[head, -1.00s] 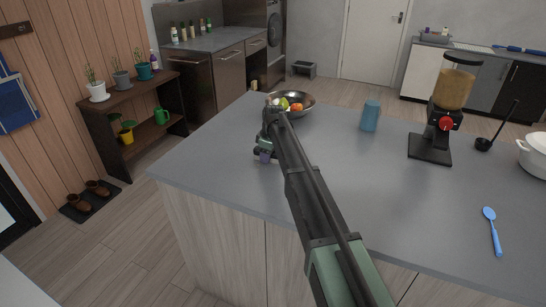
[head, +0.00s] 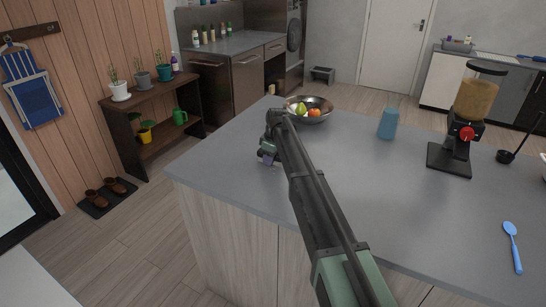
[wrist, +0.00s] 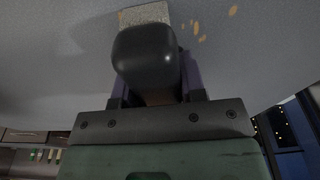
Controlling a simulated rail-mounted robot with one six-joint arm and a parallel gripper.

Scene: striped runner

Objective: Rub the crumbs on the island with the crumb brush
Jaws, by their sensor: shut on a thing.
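My gripper (head: 266,157) is low over the left end of the grey island (head: 380,200), near its left edge. In the wrist view my gripper (wrist: 155,82) has its purple fingers shut on either side of the crumb brush's dark, rounded body (wrist: 145,50). A speckled, pale block (wrist: 145,14), which looks like the brush's bristle end, shows beyond that body. Several tan crumbs (wrist: 196,28) lie on the grey surface just right of this end. Whether the bristles touch the surface cannot be told. The brush and crumbs cannot be made out clearly in the head view.
A metal fruit bowl (head: 322,117) stands just behind my gripper. A blue cup (head: 388,124), a dispenser with a red knob (head: 467,133), a black ladle (head: 506,156) and a blue spoon (head: 512,245) are farther right. The island's middle front is clear.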

